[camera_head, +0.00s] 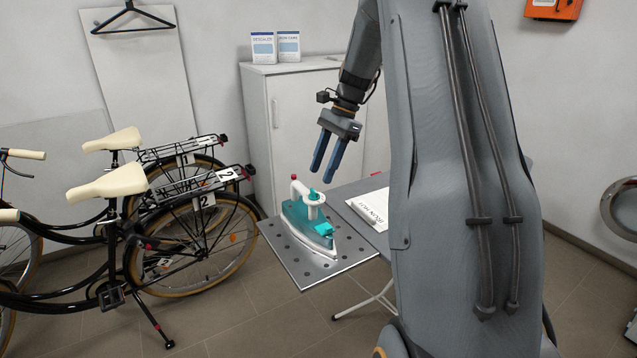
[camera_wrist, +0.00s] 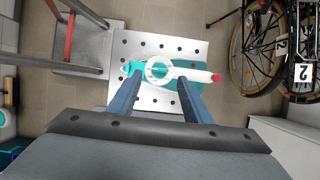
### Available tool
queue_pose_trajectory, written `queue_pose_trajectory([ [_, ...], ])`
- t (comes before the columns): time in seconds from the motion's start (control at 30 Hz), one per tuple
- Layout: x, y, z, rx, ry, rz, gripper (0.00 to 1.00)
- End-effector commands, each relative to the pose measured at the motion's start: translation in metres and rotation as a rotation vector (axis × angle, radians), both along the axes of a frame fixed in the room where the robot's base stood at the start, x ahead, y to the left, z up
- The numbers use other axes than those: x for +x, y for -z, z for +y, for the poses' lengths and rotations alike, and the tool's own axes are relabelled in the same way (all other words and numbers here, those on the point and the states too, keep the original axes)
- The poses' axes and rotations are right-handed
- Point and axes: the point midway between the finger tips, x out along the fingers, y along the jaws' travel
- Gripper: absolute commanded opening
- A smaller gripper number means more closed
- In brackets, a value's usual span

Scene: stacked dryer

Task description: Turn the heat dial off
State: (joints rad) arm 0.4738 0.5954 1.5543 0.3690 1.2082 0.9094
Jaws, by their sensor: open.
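A teal and white iron (camera_head: 310,222) stands on a perforated metal plate (camera_head: 283,262) at the end of a board. Its white handle ends in a red tip. A white round part with a teal piece (camera_head: 314,194) rises from its top; I cannot tell for sure whether this is the heat dial. In the wrist view a white ring (camera_wrist: 148,72) on the iron (camera_wrist: 205,77) lies between and beyond the fingertips. My gripper (camera_head: 322,176) is open and empty above the iron, fingers pointing down, apart from it. It also shows in the wrist view (camera_wrist: 160,80).
A booklet (camera_head: 371,208) lies on the board right of the iron. Bicycles (camera_head: 190,235) stand at the left. A white cabinet (camera_head: 288,130) with two boxes on top is behind. The space around the gripper's fingers is clear.

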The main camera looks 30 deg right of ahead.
Motion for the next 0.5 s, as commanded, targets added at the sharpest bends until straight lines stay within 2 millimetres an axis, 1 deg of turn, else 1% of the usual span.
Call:
queue_pose_trajectory([
  [0.1, 0.001, -0.014, -0.007, -0.001, 0.001, -0.003, 0.45],
  [0.2, 0.001, -0.022, -0.009, 0.0, 0.0, -0.001, 0.45],
  [0.3, 0.001, -0.025, -0.011, 0.0, 0.0, -0.001, 0.45],
  [0.5, 0.0, -0.026, -0.011, 0.0, 0.001, -0.001, 0.45],
])
